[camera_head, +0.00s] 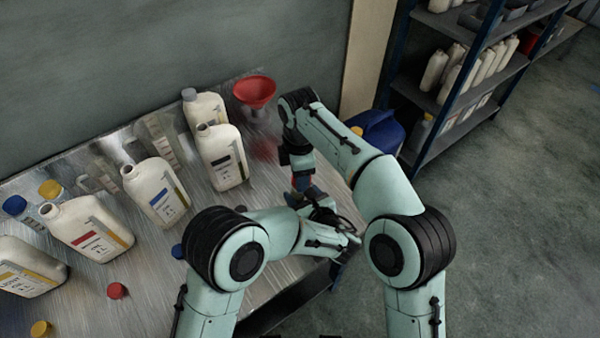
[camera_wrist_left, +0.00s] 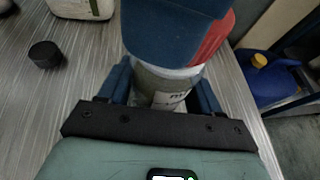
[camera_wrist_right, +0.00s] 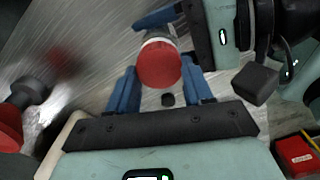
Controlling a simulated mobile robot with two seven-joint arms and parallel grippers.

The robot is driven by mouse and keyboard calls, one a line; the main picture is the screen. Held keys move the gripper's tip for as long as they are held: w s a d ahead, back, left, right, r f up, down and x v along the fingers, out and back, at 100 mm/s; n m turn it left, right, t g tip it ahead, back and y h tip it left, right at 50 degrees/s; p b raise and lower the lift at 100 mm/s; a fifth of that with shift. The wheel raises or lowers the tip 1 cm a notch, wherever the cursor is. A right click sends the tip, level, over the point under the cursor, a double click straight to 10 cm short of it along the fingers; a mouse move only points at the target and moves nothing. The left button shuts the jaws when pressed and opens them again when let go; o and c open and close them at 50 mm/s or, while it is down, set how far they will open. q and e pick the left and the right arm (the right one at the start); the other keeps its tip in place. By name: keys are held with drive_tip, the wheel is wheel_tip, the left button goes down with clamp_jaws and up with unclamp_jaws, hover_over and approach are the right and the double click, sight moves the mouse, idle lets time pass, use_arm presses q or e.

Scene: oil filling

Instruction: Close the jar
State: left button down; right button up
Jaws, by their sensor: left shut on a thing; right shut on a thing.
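The jar (camera_wrist_left: 163,92) is a small whitish container with a printed label, seen in the left wrist view. My left gripper (camera_wrist_left: 160,84) is shut around its body. A red lid (camera_wrist_right: 160,68) shows as a round top in the right wrist view, between the blue fingers of my right gripper (camera_wrist_right: 161,84), which is shut on it. The lid is at the jar's mouth. A blue finger hides most of the contact in the left wrist view, so I cannot tell whether it is seated. In the head view my arms mostly hide the jar and both grippers.
Several white bottles (camera_head: 221,158) stand on the metal table. A red funnel (camera_head: 254,92) is at the back. Loose caps lie about, among them a red one (camera_head: 117,291) and a black one (camera_wrist_left: 45,54). A blue canister (camera_head: 380,132) and a shelf (camera_head: 431,97) are to the right.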

drive_tip(key=m, duration=0.4)
drive_tip(key=shift+w+m, duration=0.1)
drive_tip(key=shift+m, duration=0.3)
drive_tip(key=m, duration=0.6)
drive_tip(key=shift+w+m, duration=0.1)
drive_tip(key=shift+m, duration=0.2)
drive_tip(key=m, duration=0.4)
drive_tip(key=shift+d+m, duration=0.15)
drive_tip(key=shift+m, duration=0.15)
drive_tip(key=m, duration=0.6)
drive_tip(key=shift+w+d+m, duration=0.1)
drive_tip(key=shift+m, duration=0.2)
drive_tip(key=m, duration=0.4)
drive_tip(key=shift+d+m, duration=0.1)
drive_tip(key=shift+m, duration=0.2)
drive_tip(key=m, duration=0.6)
drive_tip(key=shift+s+m, duration=0.2)
drive_tip(key=shift+m, duration=0.2)
drive_tip(key=m, duration=0.6)
drive_tip(key=shift+s+m, duration=0.1)
drive_tip(key=shift+m, duration=0.2)
drive_tip(key=m, duration=0.5)
drive_tip(key=shift+s+f, duration=0.1)
drive_tip(key=o, duration=1.1)
drive_tip(key=shift+c, duration=0.2)
